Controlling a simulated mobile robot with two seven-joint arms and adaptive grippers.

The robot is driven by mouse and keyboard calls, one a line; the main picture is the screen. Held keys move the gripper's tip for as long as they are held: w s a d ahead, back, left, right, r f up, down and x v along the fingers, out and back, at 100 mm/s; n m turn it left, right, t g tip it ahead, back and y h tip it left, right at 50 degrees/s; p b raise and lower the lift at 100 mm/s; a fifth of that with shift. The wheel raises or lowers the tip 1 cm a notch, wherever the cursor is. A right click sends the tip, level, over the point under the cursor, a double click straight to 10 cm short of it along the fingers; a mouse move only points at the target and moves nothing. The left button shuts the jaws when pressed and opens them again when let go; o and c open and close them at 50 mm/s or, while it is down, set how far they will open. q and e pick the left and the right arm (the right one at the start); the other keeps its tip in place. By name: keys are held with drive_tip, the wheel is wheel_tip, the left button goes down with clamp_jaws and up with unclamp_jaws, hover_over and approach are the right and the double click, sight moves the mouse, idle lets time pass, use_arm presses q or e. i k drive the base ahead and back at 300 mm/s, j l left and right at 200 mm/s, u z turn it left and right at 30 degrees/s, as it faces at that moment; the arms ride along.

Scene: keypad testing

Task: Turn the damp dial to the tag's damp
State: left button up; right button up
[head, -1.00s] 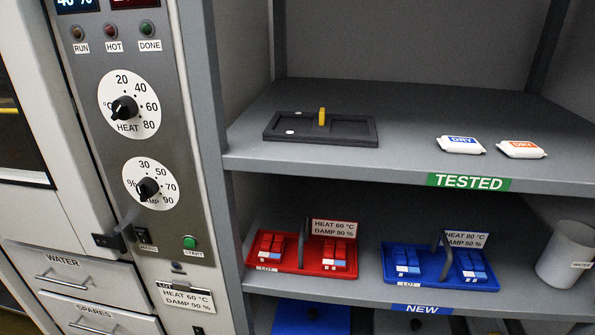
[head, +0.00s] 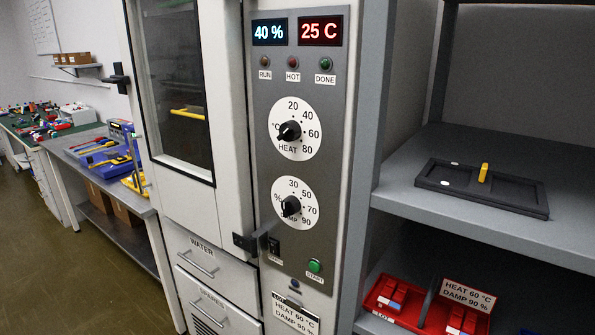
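The damp dial (head: 291,206) is a black knob on a white round face marked 30, 50, 70 and 90 with a % sign, on the cabinet's grey panel. Its pointer seems to lie toward the lower left, but its exact setting is too small to tell. The tag (head: 294,316) below the panel reads HEAT 60 °C, DAMP 90 %; its lower edge is cut off by the frame. The heat dial (head: 290,131) sits above the damp dial. Neither gripper is in view, and nothing touches the dials.
Displays above read 40 % (head: 269,32) and 25 C (head: 320,31). A green START button (head: 314,266) and a dark latch handle (head: 246,243) sit below the dials. Shelves at right hold a black tray (head: 500,196) and a red tray (head: 400,314). The floor at left is open.

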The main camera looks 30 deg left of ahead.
sight(291, 205)
drive_tip(key=k+j+u, duration=0.1)
drive_tip(key=j+u, duration=0.35)
drive_tip(key=j, duration=0.2)
drive_tip(key=j+u, duration=0.45)
drive_tip(key=j, duration=0.2)
drive_tip(key=j+u, duration=0.45)
drive_tip(key=j, duration=0.2)
drive_tip(key=z, duration=1.4)
drive_tip(key=i+j, duration=0.05)
